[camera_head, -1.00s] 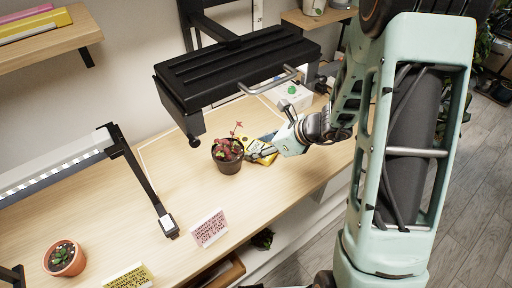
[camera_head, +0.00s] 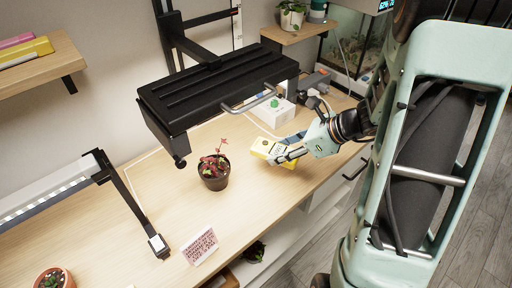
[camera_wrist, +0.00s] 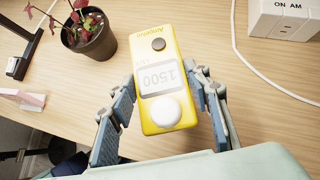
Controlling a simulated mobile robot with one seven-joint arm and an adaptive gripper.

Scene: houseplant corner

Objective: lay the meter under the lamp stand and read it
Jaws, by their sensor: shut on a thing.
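The yellow meter (camera_head: 271,151) is at my gripper (camera_head: 291,157), to the right of the potted red plant. The lamp stand (camera_head: 128,198), a black frame with a lit white bar (camera_head: 45,190), stands at the left, well away from the meter.
A potted red plant (camera_head: 214,175) stands between the meter and the lamp stand. A black overhead unit (camera_head: 218,88) with a metal handle hangs above the table. A pink printed card (camera_head: 200,247), a small succulent pot (camera_head: 50,280) and a white box (camera_head: 273,110) are also there.

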